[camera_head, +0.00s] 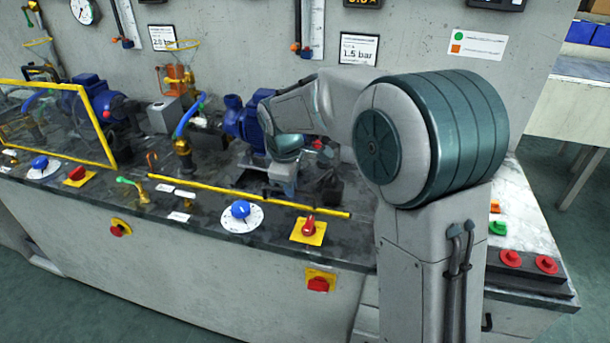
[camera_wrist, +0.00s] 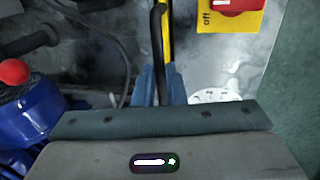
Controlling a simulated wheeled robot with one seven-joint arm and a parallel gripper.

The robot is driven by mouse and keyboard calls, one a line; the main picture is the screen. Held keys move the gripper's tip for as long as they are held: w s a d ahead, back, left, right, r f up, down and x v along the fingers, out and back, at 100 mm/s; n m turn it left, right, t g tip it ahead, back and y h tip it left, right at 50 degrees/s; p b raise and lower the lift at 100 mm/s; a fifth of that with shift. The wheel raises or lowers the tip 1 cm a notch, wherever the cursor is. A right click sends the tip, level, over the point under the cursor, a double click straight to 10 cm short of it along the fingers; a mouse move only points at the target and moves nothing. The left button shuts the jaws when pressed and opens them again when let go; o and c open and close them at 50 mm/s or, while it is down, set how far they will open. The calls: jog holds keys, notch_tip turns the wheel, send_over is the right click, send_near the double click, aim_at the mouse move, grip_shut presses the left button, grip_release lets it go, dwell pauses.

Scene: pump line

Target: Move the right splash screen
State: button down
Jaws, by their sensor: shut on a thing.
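The right splash screen (camera_head: 315,209) shows as a long yellow bar, low along the front of the bench, with a dark handle. I cannot make out its clear pane or how far it is tilted. Its yellow edge (camera_wrist: 168,38) and black handle (camera_wrist: 157,45) run up the middle of the wrist view. My gripper (camera_head: 279,189) reaches down over the bench in front of the right blue pump. Its blue fingers (camera_wrist: 158,82) are shut on the handle. My arm hides part of the bench behind it.
The left splash screen (camera_head: 110,126) stands upright with a yellow frame. A blue knob on a dial (camera_head: 240,211) and a red switch (camera_head: 308,227) sit in front of the bar. The right blue pump (camera_head: 241,122) stands close behind my gripper. Gauges hang on the wall.

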jog(key=shift+f, duration=0.25)
jog(key=c, duration=1.5)
grip_release()
jog(key=shift+f, duration=0.1)
jog(key=shift+r, duration=0.2)
jog(key=r, duration=0.4)
jog(key=s+r+p, duration=0.1)
jog(key=r, duration=0.4)
jog(key=s+a+r+p, duration=0.1)
jog(key=r, duration=0.3)
jog(key=shift+s+r, duration=0.2)
jog(key=shift+s, duration=0.05)
